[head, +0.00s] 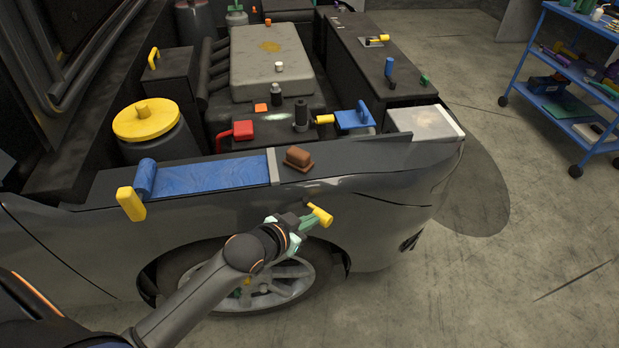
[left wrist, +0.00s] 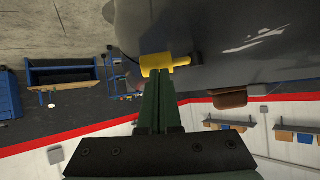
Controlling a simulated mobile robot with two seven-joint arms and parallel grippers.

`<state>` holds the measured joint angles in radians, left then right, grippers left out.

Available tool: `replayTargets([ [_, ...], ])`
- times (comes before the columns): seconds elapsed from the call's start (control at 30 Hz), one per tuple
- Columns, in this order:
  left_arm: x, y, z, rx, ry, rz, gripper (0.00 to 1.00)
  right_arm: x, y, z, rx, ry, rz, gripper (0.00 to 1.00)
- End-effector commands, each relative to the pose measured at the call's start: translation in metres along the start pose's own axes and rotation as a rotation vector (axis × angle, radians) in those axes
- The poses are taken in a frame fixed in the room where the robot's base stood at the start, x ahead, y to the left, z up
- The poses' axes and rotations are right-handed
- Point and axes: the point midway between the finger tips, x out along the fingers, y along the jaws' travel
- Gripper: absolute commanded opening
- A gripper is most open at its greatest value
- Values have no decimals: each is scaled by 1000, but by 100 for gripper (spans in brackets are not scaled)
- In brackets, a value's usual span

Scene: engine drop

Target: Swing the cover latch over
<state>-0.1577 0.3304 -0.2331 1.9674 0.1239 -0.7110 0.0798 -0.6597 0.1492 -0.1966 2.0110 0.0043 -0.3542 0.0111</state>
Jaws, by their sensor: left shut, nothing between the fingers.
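A yellow lever with a round knob (head: 320,215) stands out from the car's grey side, just beyond my left gripper (head: 300,223). It also shows in the left wrist view (left wrist: 157,65), with a thin pin at its right end. It looks like the latch, but no label confirms this. My left gripper's fingers (left wrist: 160,97) are together and empty. Their tips are at or very near the yellow piece; I cannot tell whether they touch. A second yellow lever (head: 377,39) sits on a plate on the dark box at the back right. My right gripper is not in view.
The fender (head: 350,185) carries a blue cloth (head: 205,177), a yellow block (head: 131,204) at its left end and a brown block (head: 299,158). The engine bay holds a yellow-capped reservoir (head: 147,122) and a grey engine cover (head: 270,62). A blue cart (head: 565,75) stands right; floor before it is clear.

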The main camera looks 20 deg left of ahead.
Motion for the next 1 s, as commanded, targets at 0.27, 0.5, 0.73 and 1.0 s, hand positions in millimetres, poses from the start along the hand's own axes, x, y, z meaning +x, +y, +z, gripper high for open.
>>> replayTargets([
  [0.27, -18, 3, -71, -41, -167, 62, 0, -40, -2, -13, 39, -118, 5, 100],
  [0.5, -19, 6, -80, -52, -228, 80, 0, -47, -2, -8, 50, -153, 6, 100],
  [0.73, 4, 8, -74, -54, -229, 80, 0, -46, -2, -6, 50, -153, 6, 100],
  [1.0, 48, 12, -64, -53, -227, 79, 0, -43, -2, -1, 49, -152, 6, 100],
])
